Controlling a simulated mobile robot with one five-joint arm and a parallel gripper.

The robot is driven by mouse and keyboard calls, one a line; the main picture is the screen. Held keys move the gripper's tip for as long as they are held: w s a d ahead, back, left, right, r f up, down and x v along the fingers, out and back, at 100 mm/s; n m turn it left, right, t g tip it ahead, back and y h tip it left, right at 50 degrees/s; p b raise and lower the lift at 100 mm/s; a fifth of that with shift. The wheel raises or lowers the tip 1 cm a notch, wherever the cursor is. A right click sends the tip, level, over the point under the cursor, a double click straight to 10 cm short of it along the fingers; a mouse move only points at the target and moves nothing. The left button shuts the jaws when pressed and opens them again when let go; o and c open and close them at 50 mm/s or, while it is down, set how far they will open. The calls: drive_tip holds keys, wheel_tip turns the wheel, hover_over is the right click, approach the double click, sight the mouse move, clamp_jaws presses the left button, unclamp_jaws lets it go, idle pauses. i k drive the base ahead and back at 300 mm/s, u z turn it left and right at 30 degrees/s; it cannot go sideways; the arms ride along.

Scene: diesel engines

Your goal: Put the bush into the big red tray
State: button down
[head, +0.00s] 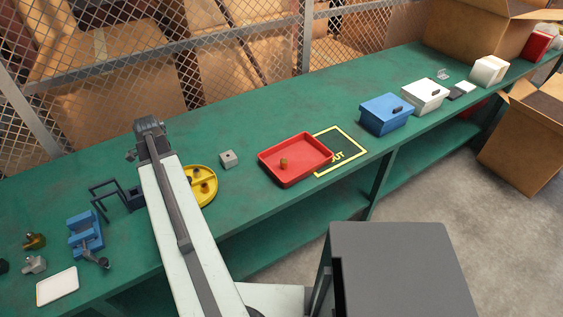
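A small brown-brass cylinder, which looks like the bush (284,162), is inside the big red tray (297,173) on the green bench. It looks upright, near the middle of the tray floor. My arm reaches over the bench left of the tray, and its dark far end (149,128) is well apart from the tray and the bush. My gripper's fingers cannot be made out clearly, so whether they are open or shut is not shown. A dark frame-like shape (115,198) shows just left of my arm; I cannot tell what it is.
A yellow divided dish (206,199) with small parts and a grey block (228,159) lie left of the tray. A blue vise (86,236) stands at left. A blue box (386,114) and a white box (425,96) stand right. A mesh fence runs behind.

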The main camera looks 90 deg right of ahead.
sight(307, 156)
drive_tip(key=u, duration=0.65)
drive_tip(key=k, duration=2.7)
drive_tip(key=z, duration=0.65)
drive_tip(key=i, duration=1)
drive_tip(key=z, duration=0.05)
